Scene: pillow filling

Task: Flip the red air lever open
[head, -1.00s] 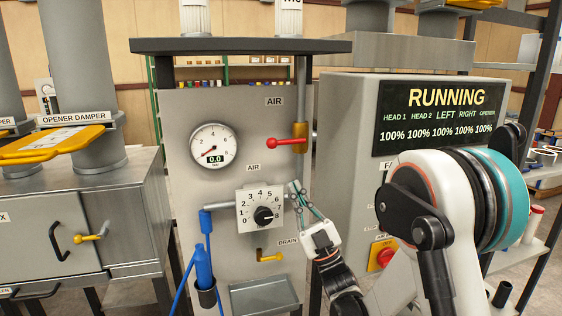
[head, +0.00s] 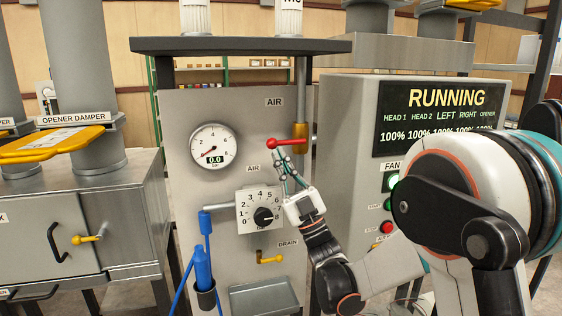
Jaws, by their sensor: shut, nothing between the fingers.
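The red air lever (head: 285,143) lies roughly level across the brass valve (head: 299,138) on the right pipe, its ball end (head: 271,143) pointing left. My gripper (head: 280,158) is just below the lever, pointing up, with its fingers closed and empty. The fingertips appear at or very near the lever's underside; I cannot tell whether they touch. The pressure gauge (head: 212,147) reads 0.0.
The air dial (head: 263,209) is below and left of my gripper. A yellow drain lever (head: 270,258) sits lower down. The control box (head: 349,140) with a RUNNING screen (head: 437,115) stands at the right, with buttons partly behind my arm.

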